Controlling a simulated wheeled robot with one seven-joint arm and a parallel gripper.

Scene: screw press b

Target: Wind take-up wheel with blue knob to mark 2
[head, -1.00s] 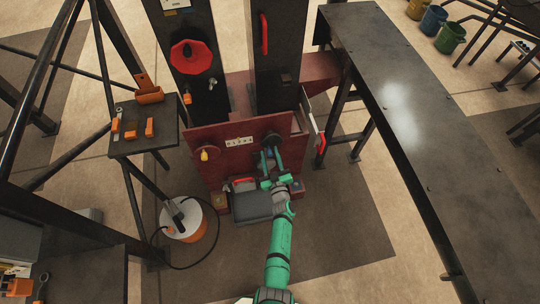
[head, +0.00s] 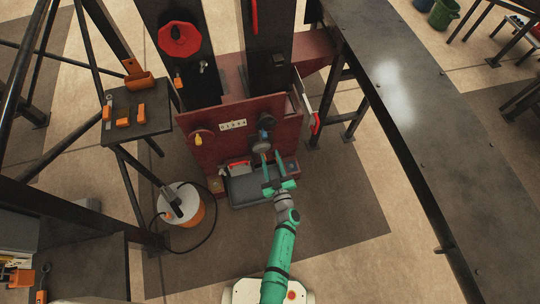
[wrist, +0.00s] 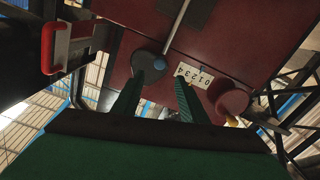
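The take-up wheel, a dark disc (head: 266,121) on the right of the press's red front panel, also shows in the wrist view (wrist: 147,70). A white number plate (head: 233,124) marked 0 to 4 sits left of the wheel; I cannot tell which mark is indicated.
A second wheel (head: 202,138) with a yellow knob (head: 198,141) is left of the plate. A red-handled lever (head: 315,123) stands at the panel's right side. A grey tray-like block (head: 250,188) lies below. A long dark bench (head: 400,100) runs along the right.

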